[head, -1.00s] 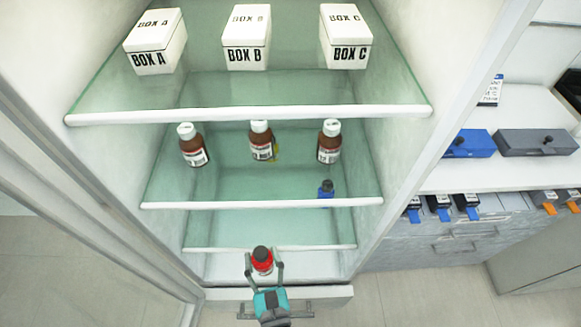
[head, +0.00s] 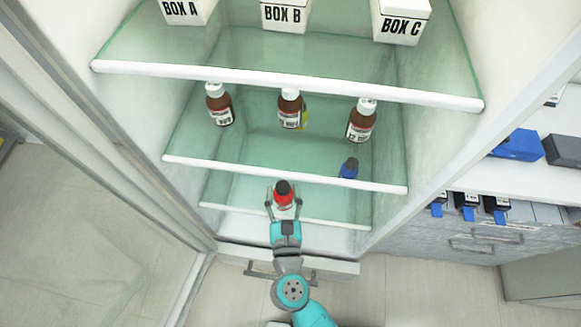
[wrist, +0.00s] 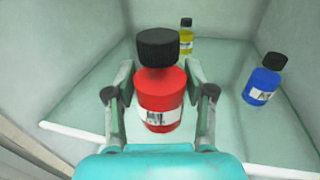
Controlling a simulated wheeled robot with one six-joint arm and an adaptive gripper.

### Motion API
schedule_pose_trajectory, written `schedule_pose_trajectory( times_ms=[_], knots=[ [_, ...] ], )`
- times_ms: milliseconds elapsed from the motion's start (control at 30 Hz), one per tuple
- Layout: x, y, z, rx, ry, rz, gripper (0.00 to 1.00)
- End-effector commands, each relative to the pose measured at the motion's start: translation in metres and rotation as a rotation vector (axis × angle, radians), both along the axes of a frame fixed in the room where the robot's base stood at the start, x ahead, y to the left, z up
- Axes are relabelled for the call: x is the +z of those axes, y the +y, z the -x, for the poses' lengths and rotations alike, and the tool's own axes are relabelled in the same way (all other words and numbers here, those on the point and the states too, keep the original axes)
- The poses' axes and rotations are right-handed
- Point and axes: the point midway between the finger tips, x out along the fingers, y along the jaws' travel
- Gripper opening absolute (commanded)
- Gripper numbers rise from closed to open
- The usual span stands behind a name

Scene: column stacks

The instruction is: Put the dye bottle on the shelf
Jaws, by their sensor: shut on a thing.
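A red dye bottle (head: 284,199) with a black cap and white label is held upright in my gripper (head: 284,205). In the wrist view the red bottle (wrist: 160,100) sits between the two fingers of my gripper (wrist: 160,105), which are shut on it. In the head view it appears in front of the lower glass shelves of the open cabinet. A blue bottle (wrist: 264,84) with a black cap stands to the right on a glass shelf (wrist: 232,135). A yellow bottle (wrist: 186,40) stands farther back on the same shelf.
The blue bottle also shows in the head view (head: 349,168). Brown bottles (head: 219,106) stand in a row on a higher shelf, and boxes (head: 284,14) above. White shelf edges (head: 285,174) and side walls bound the cabinet.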

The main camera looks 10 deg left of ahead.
Motion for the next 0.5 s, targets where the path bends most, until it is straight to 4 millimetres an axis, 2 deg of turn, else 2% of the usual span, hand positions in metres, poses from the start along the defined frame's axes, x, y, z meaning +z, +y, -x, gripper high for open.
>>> schedule_pose_trajectory(
  times_ms=[33,200,500],
  knots=[
    [0.001,-0.001,-0.013,-0.006,0.0,-0.003,0.05],
    [0.001,-0.003,-0.05,-0.005,-0.001,-0.003,0.05],
    [0.001,-0.004,-0.101,-0.002,-0.001,-0.002,0.05]
  ],
)
